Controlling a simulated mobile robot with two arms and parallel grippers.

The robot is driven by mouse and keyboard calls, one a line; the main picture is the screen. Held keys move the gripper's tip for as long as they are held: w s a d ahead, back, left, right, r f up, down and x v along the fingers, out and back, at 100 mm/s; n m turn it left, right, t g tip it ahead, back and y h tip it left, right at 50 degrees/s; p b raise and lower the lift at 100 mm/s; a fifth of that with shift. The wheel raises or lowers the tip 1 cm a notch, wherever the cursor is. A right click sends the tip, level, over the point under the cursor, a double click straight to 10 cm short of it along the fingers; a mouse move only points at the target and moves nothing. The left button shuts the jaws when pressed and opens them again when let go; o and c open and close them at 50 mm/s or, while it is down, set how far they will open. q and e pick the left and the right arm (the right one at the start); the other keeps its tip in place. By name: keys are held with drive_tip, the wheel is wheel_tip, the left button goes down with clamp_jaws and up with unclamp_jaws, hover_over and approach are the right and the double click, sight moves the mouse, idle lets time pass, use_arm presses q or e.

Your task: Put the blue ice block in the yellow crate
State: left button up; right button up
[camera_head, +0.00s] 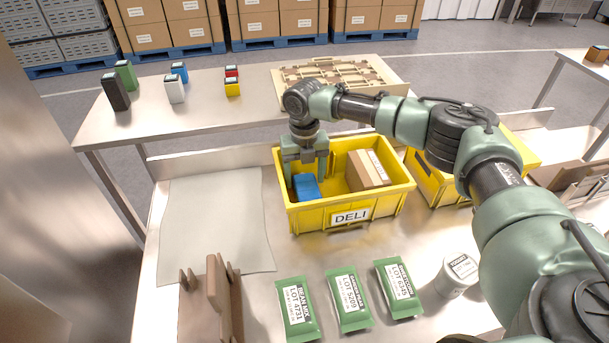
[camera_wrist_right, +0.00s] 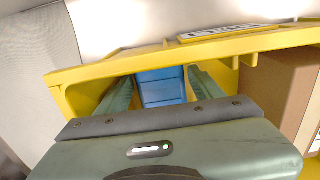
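The blue ice block (camera_head: 306,187) lies inside the yellow crate (camera_head: 350,216) labelled DELI, at its left end. My right gripper (camera_head: 307,172) reaches down into the crate over the block, its green fingers spread. In the right wrist view the blue block (camera_wrist_right: 162,87) sits between the two fingers, with thin yellow gaps showing on both sides, so the gripper looks open. The lower part of the block is hidden by the gripper in that view.
A brown carton (camera_head: 368,170) fills the crate's right part. A second yellow crate (camera_head: 432,184) stands to the right, partly behind my arm. Green packets (camera_head: 347,300) and a white tub (camera_head: 457,274) lie in front. A grey mat (camera_head: 214,225) lies bare at left.

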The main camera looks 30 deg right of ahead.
wheel_tip(320, 180, up, 12)
drive_tip(key=b, duration=0.2)
drive_tip(key=shift+r, duration=0.15)
idle(0.5)
